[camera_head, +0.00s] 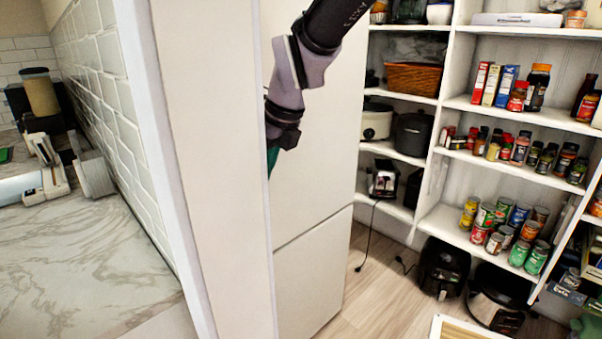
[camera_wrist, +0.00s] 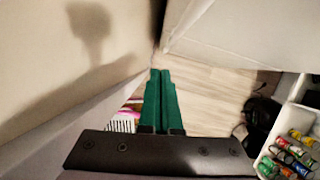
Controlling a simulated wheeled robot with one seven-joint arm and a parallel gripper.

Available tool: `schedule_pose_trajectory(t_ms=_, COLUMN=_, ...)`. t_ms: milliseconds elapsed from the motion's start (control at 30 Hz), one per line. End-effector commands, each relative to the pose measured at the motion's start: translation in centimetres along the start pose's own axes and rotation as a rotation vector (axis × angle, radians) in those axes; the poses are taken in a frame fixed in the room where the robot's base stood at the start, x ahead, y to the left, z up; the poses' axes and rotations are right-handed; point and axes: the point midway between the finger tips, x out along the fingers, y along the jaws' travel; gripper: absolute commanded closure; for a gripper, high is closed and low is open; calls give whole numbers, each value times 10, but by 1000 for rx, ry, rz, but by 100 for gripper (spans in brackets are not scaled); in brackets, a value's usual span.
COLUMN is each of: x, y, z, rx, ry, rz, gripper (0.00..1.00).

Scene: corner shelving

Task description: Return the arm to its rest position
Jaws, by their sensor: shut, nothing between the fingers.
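My gripper (camera_wrist: 160,75) shows in the wrist view with its two green fingers shut together and nothing between them. It points down toward the wood floor (camera_wrist: 205,100), above it and apart from it. In the head view my arm comes down from the top middle, in front of a tall white panel (camera_head: 310,185). There the gripper is mostly hidden behind the edge of a nearer pale panel (camera_head: 210,150), with only a bit of green showing. A shadow of the arm falls on the pale surface at the left of the wrist view.
White corner shelves (camera_head: 490,110) with cans, jars and a wicker basket (camera_head: 411,79) stand at the right. Black appliances (camera_head: 442,266) sit on the floor below them. A marble counter (camera_head: 80,265) and tiled wall are at the left. Some wood floor is clear.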

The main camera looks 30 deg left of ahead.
Motion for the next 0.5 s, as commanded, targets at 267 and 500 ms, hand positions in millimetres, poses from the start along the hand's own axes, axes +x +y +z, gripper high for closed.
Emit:
schedule_pose_trajectory(t_ms=267, x=-12, y=-16, z=-5, rx=-8, ry=-7, rz=0, gripper=100)
schedule_pose_trajectory(t_ms=500, x=-100, y=-122, z=-61, rx=-153, ry=-60, rz=-19, gripper=100)
